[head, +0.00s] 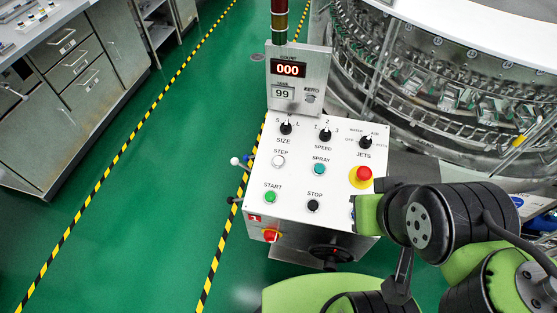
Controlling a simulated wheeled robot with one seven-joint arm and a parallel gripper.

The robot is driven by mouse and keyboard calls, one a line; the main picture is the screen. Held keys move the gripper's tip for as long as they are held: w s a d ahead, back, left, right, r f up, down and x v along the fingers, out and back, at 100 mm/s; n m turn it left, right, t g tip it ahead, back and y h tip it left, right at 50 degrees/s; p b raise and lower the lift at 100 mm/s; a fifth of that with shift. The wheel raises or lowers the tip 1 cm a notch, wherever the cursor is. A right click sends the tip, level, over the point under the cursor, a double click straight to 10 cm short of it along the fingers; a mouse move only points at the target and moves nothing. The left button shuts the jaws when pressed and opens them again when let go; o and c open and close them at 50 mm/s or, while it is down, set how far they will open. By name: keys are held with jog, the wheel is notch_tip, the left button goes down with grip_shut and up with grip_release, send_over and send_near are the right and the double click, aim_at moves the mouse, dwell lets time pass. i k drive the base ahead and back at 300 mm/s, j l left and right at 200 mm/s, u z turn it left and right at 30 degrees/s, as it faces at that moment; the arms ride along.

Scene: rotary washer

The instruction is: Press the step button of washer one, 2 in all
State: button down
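The washer control panel (300,190) is a white sloped box with a red tag marked 1 (254,218) at its lower left corner. The step button (278,161) is a round white button on the left, under the STEP label. Nothing covers it. The count display (289,69) above the panel reads 000, and a smaller display (283,92) below it reads 99. My green and black arm reaches in from the lower right, over the panel's right edge and apart from the step button. My gripper's fingers cannot be made out.
Around the step button are the green start button (270,197), black stop button (313,206), teal spray button (319,169), knobs above and a red emergency stop (364,174). The rotary washer (440,75) stands behind right. Steel cabinets (80,75) stand left; green floor lies between.

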aim_at(277, 161)
jog(key=j, duration=0.25)
jog(key=i+j, duration=0.1)
jog(key=j, duration=0.3)
jog(key=i+j, duration=0.15)
jog(key=j, duration=0.2)
jog(key=i+j, duration=0.1)
jog(key=j, duration=0.3)
jog(key=i+j, duration=0.15)
jog(key=j, duration=0.25)
